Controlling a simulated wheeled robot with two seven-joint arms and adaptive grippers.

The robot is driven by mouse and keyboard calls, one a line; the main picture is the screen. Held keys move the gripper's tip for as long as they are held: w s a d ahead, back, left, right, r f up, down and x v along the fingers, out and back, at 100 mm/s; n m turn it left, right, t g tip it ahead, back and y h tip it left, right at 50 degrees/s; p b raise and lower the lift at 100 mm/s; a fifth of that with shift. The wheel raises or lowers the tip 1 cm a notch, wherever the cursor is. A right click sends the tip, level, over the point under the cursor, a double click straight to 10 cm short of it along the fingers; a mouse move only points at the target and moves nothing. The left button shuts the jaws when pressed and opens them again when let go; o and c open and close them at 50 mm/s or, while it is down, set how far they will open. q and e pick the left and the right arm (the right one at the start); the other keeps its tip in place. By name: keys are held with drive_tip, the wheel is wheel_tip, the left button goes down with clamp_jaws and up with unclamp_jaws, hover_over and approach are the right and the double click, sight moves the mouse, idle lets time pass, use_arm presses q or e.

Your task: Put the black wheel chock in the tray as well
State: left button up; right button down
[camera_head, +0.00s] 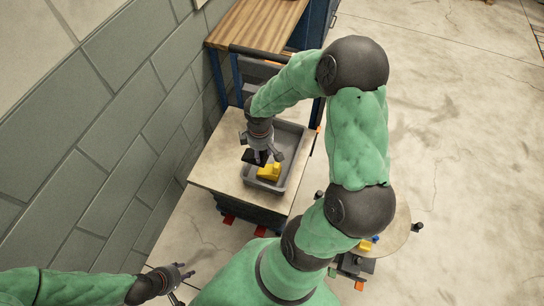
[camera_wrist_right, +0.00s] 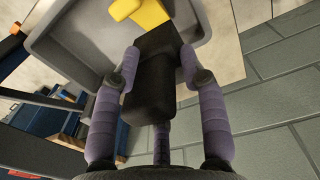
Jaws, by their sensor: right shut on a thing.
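My right gripper (camera_head: 262,152) is shut on the black wheel chock (camera_wrist_right: 155,85). In the head view the chock (camera_head: 252,157) is a small dark shape at the fingertips, over the left side of the grey tray (camera_head: 298,160). In the right wrist view the gripper's two fingers (camera_wrist_right: 158,68) sit on either side of the chock, and the tray (camera_wrist_right: 75,65) shows behind it. A yellow wheel chock (camera_head: 269,172) lies in the tray. I cannot tell whether the black chock touches the tray. My left gripper (camera_head: 178,272) is empty, with fingers apart, at the lower left.
The tray stands on a pale-topped table (camera_head: 215,170) beside a grey block wall (camera_head: 110,130). A wooden-topped bench (camera_head: 255,25) stands behind. A round table (camera_head: 392,232) with small coloured items is at the lower right, partly hidden by my arm. Open floor lies to the right.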

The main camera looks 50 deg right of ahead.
drive_tip(key=s+d, duration=0.5)
drive_tip(key=s, duration=0.1)
drive_tip(key=b, duration=0.6)
hover_over(286, 147)
wheel_tip(286, 147, down, 12)
drive_tip(key=shift+s+d+f, duration=0.1)
drive_tip(key=shift+f, duration=0.1)
drive_tip(key=shift+r, duration=0.1)
drive_tip(key=c, duration=0.7)
unclamp_jaws()
wheel_tip(286, 147, up, 12)
drive_tip(key=p, duration=0.5)
drive_tip(key=shift+s+a, duration=0.25)
drive_tip(key=shift+a, duration=0.15)
